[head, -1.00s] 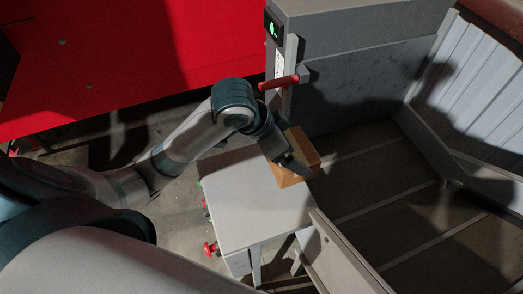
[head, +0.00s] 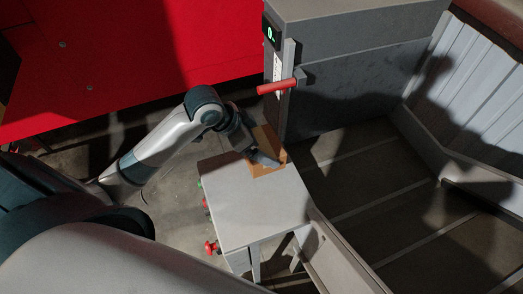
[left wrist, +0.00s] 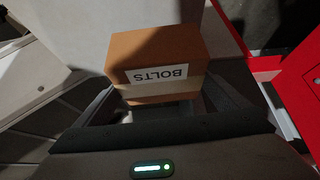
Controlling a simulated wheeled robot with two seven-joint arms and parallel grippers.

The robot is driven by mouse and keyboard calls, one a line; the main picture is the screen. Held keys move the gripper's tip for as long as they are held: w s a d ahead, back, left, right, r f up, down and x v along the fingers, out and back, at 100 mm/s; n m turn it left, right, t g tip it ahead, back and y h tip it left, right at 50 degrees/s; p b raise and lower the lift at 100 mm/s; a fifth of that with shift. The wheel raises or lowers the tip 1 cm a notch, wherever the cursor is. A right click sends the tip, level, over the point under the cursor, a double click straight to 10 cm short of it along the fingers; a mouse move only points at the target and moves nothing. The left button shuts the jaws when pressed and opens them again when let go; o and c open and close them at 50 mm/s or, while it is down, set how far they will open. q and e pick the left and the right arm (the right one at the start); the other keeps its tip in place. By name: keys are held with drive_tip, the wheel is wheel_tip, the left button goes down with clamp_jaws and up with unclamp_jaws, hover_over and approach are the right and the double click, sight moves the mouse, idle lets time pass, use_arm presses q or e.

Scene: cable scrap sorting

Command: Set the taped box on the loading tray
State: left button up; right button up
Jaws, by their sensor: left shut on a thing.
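The taped box (head: 262,138) is a brown carton at the far edge of the pale grey flat top (head: 255,208), which looks like the loading tray. My left gripper (head: 266,158) is shut on the box. In the left wrist view the box (left wrist: 155,52) sits between the two fingers, with a pale tape band and a white label reading BOLTS upside down. I cannot tell whether the box's underside touches the top, as the gripper hides part of it. My right gripper is not in view.
A grey machine post with a lit display (head: 271,33) and a red lever (head: 276,87) stands just behind the box. A dark slatted bin floor (head: 370,185) lies to the right. A red panel (head: 110,60) is at the back left. The front of the pale top is clear.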

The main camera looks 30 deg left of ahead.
use_arm(q)
drive_tip(key=shift+f+p, duration=0.85)
drive_tip(key=shift+f, duration=1.05)
drive_tip(key=shift+f, duration=0.15)
drive_tip(key=o, duration=1.5)
drive_tip(key=shift+b+v, duration=1.9)
drive_tip(key=shift+v, duration=4.2)
